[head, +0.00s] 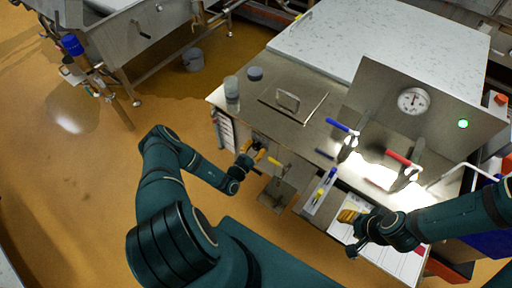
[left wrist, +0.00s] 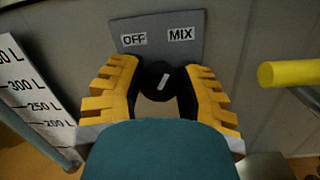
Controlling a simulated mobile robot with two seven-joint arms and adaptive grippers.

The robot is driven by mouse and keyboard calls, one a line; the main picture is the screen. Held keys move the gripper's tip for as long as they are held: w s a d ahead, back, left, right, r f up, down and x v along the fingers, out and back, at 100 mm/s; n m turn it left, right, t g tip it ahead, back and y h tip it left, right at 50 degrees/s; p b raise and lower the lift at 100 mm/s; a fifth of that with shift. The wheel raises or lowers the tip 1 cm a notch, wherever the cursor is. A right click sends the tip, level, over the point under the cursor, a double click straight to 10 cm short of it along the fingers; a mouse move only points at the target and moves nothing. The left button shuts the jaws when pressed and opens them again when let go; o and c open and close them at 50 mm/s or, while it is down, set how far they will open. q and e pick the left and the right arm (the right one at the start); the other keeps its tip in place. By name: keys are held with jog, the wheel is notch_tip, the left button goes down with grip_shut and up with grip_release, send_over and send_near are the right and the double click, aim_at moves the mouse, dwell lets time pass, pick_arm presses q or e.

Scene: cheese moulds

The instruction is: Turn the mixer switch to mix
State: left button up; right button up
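The mixer switch (left wrist: 156,78) is a round black knob with a white mark, on a grey plate (left wrist: 190,18) with the labels OFF (left wrist: 133,39) and MIX (left wrist: 181,34). The white mark points up, tilted slightly right, towards MIX. My left gripper (left wrist: 163,92) has its yellow fingers on both sides of the knob, with the dark pads seemingly against it. In the head view my left gripper (head: 251,157) is at the front left of the steel bench; the switch is hidden there. My right gripper (head: 350,222) is over white sheets at the right; its opening is unclear.
A yellow-ended bar (left wrist: 290,73) sticks out right of the switch, and a litre scale (left wrist: 32,105) stands at left. The steel bench (head: 265,110) carries a blue-handled lever (head: 342,127), a red-handled lever (head: 402,158) and a dial gauge (head: 413,100). The floor at left is mostly free.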

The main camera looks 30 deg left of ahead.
pick_arm(q)
jog(key=o, duration=0.4)
jog(key=shift+c, duration=0.2)
jog(key=shift+s, duration=0.1)
jog(key=s+f, duration=0.1)
jog(key=s, duration=1)
jog(key=shift+s+a, duration=0.15)
jog(key=shift+s, duration=0.25)
